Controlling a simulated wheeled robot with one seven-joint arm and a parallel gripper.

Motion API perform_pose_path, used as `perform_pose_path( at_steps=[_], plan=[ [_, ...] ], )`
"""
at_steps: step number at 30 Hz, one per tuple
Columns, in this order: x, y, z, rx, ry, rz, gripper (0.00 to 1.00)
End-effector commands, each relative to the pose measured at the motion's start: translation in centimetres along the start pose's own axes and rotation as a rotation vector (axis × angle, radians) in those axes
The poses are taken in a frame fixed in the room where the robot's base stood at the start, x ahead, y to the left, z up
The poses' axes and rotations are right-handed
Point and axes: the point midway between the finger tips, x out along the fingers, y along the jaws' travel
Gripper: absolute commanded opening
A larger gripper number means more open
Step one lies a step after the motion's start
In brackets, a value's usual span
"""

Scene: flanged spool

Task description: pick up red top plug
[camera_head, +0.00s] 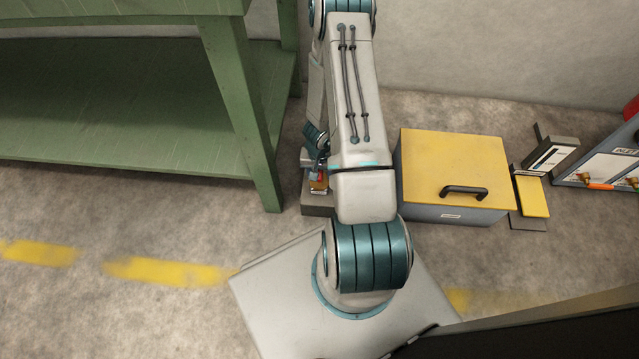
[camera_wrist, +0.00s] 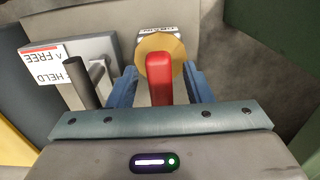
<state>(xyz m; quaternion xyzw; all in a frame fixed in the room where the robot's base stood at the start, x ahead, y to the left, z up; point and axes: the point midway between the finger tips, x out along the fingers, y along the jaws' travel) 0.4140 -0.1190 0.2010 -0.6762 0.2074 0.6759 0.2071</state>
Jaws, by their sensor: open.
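The red top plug (camera_wrist: 160,82) shows in the wrist view as an upright red piece in front of a round yellow flange (camera_wrist: 152,44). My gripper (camera_wrist: 160,70) is open, with one blue finger on each side of the red plug. A gap shows between the plug and each finger, and I see no contact. In the head view, my arm hides most of the spool; a small bit of red and yellow (camera_head: 319,184) shows beside my gripper (camera_head: 320,168), above a grey base (camera_head: 317,205).
A grey fixture with a "HELD / FREE" label (camera_wrist: 50,66) and a dark lever (camera_wrist: 80,84) stands left of my gripper in the wrist view. In the head view, a green bench (camera_head: 235,90) is at left and a yellow-lidded box (camera_head: 450,165) at right.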

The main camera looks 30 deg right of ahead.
Motion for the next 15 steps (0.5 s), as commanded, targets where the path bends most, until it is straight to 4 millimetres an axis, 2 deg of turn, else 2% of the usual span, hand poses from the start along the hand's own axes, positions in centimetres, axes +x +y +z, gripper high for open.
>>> perform_pose_path(
  at_steps=[1, 3, 11, 14, 15],
  plan=[
    [0.91, -0.04, 0.05, 0.0, -0.002, -0.001, 0.46],
    [1.25, -0.07, 0.06, 0.001, -0.002, -0.001, 0.46],
    [1.24, -0.07, 0.02, 0.0, 0.0, -0.001, 0.46],
    [1.24, -0.07, 0.02, 0.0, 0.0, -0.001, 0.2],
    [1.24, -0.07, 0.01, -0.001, 0.0, -0.001, 0.09]
  ],
)
